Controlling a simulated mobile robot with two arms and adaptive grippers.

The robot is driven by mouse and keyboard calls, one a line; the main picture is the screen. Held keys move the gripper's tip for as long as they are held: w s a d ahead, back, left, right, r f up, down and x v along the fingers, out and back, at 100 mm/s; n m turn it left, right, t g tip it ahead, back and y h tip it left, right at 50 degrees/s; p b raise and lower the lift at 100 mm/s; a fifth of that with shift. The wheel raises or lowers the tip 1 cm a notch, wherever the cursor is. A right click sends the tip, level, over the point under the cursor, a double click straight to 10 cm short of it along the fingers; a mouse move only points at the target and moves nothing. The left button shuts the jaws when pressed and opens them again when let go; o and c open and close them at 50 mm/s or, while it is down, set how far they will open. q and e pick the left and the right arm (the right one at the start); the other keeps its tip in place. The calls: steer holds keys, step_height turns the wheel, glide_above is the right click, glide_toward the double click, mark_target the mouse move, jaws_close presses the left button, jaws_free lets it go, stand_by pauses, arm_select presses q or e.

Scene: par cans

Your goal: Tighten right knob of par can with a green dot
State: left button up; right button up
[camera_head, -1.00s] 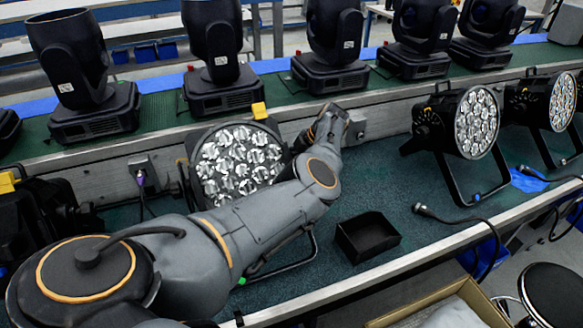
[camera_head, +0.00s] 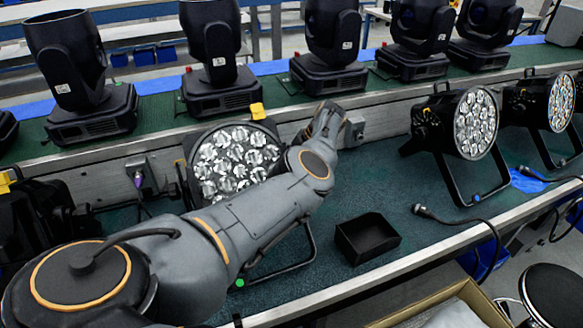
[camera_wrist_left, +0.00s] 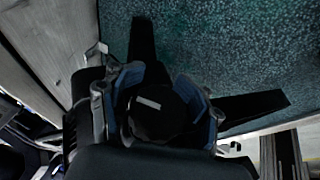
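The par can with a green dot (camera_head: 226,152) stands at the centre left of the head view, lens facing me. The green dot (camera_head: 239,283) is low on its stand. My left arm crosses in front of its right side and hides its right knob in the head view. In the left wrist view, my left gripper (camera_wrist_left: 160,95) has its blue-grey fingers on both sides of the black right knob (camera_wrist_left: 158,112), with little or no gap. The knob has a short pale mark. Exact finger contact is hard to see in the dark picture. My right gripper is not in view.
A small black open bin (camera_head: 367,238) sits on the bench right of my arm. A second par can (camera_head: 462,130) stands farther right, with a cable plug (camera_head: 424,211) near it. Moving-head lamps (camera_head: 222,62) line the back. Bare green bench mat lies around the bin.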

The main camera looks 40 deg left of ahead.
arm_select(q)
steer(key=shift+r, duration=0.1)
steer(key=v, duration=1.2)
steer(key=shift+a, duration=0.1)
